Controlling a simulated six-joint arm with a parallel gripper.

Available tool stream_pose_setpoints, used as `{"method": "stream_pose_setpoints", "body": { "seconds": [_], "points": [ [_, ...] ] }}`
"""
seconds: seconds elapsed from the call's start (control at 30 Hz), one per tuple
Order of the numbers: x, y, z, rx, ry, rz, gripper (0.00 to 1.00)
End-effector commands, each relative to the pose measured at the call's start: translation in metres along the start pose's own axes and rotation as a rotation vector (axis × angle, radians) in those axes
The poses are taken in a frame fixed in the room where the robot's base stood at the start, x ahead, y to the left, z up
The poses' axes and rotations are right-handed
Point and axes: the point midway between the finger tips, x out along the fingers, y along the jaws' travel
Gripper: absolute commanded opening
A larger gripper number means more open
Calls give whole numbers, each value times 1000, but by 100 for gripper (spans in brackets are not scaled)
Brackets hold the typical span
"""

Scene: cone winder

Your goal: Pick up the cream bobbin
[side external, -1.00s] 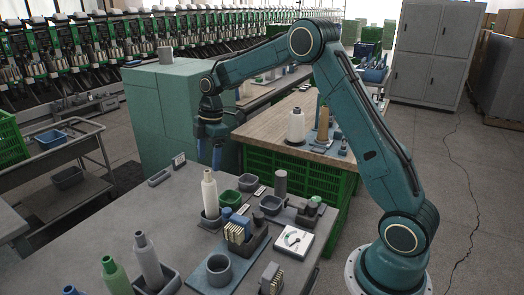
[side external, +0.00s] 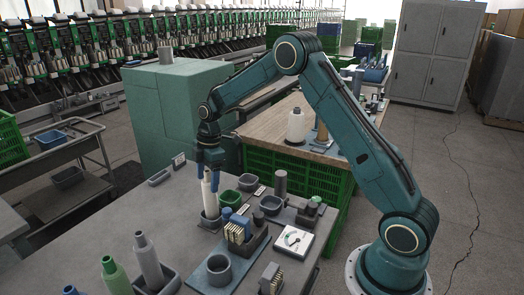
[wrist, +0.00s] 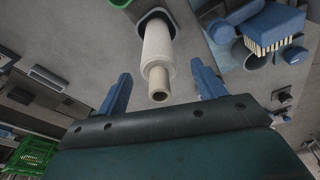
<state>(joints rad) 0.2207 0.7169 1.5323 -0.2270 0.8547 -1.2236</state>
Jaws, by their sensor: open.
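The cream bobbin (side external: 210,203) stands upright in a small dark holder on the grey table. In the wrist view the cream bobbin (wrist: 157,45) points its narrow, hollow tip toward the camera. My gripper (side external: 208,181) is over the bobbin, pointing down, with its blue fingers at either side of the narrow top. In the wrist view my gripper (wrist: 161,71) is open, with the tip between its two fingers and a visible gap on each side. The upper bobbin is partly hidden by the fingers in the side view.
A green cup (side external: 248,182) and a grey container (side external: 231,198) stand close right of the bobbin. A brush (side external: 239,229) and a grey round cup (side external: 219,270) are nearer the camera. Grey (side external: 148,262) and green bobbins (side external: 115,277) stand at front left.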

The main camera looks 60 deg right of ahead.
Motion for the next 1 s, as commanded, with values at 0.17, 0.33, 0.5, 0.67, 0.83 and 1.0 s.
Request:
{"method": "stream_pose_setpoints", "body": {
  "seconds": [0.17,0.33,0.5,0.67,0.83,1.0],
  "points": [
    [7,0,0,-1,0,1,69],
    [7,0,0,-1,0,1,69],
    [7,0,0,-1,0,1,69],
    [7,0,0,0,0,1,59],
    [7,0,0,0,0,1,26],
    [7,0,0,-1,1,2,23]
  ]
}}
